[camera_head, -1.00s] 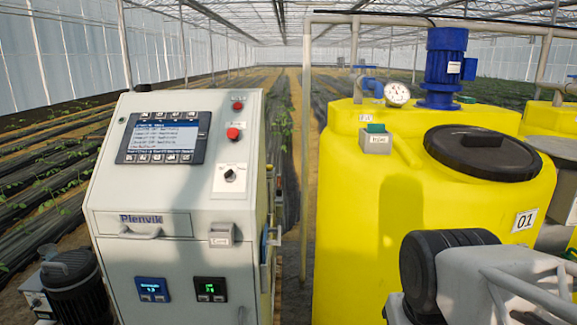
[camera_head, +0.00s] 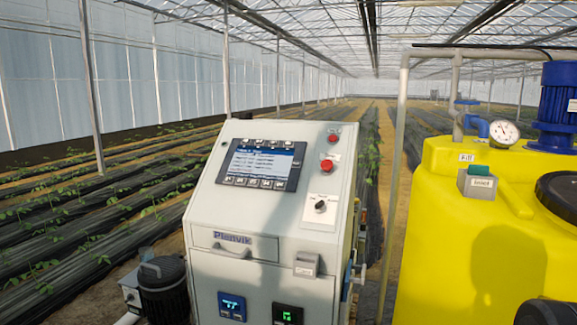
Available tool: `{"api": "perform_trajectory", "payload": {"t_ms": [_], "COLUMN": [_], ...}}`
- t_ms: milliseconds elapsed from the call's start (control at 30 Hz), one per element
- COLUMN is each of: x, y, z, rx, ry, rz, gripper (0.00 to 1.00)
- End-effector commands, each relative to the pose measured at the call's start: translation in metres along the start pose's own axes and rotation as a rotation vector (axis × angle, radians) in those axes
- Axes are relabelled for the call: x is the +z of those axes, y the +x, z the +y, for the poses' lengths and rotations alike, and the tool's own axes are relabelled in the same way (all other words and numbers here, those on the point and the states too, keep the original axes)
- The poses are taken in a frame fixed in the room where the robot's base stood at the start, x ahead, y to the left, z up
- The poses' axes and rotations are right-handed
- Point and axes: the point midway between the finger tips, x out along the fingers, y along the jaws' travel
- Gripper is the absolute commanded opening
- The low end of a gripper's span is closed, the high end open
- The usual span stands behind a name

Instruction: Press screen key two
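The screen (camera_head: 261,162) sits in a dark frame on the sloped upper face of the white control cabinet (camera_head: 262,215). It shows a list of text lines too small to read. A row of small keys (camera_head: 254,182) runs along the frame below the display, and another row (camera_head: 267,143) runs along the top. I cannot read the key labels, so I cannot tell which key is two. My gripper is not in view.
Right of the screen are two red buttons (camera_head: 327,164) and a rotary knob (camera_head: 320,206). A yellow tank (camera_head: 440,230) with a gauge (camera_head: 504,132) stands at right. A dark motor (camera_head: 163,285) stands at lower left. Planted rows lie behind.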

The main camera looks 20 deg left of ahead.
Motion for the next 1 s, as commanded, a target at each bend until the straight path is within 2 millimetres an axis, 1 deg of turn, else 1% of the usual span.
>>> {"api": "perform_trajectory", "payload": {"t_ms": [367,500,600,1000], "x": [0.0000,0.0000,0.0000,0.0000], "y": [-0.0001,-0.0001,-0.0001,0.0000], "z": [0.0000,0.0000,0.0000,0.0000], "rx": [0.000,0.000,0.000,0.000], "ry": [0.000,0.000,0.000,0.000], "rz": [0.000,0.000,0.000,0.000], "gripper": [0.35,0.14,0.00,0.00]}}
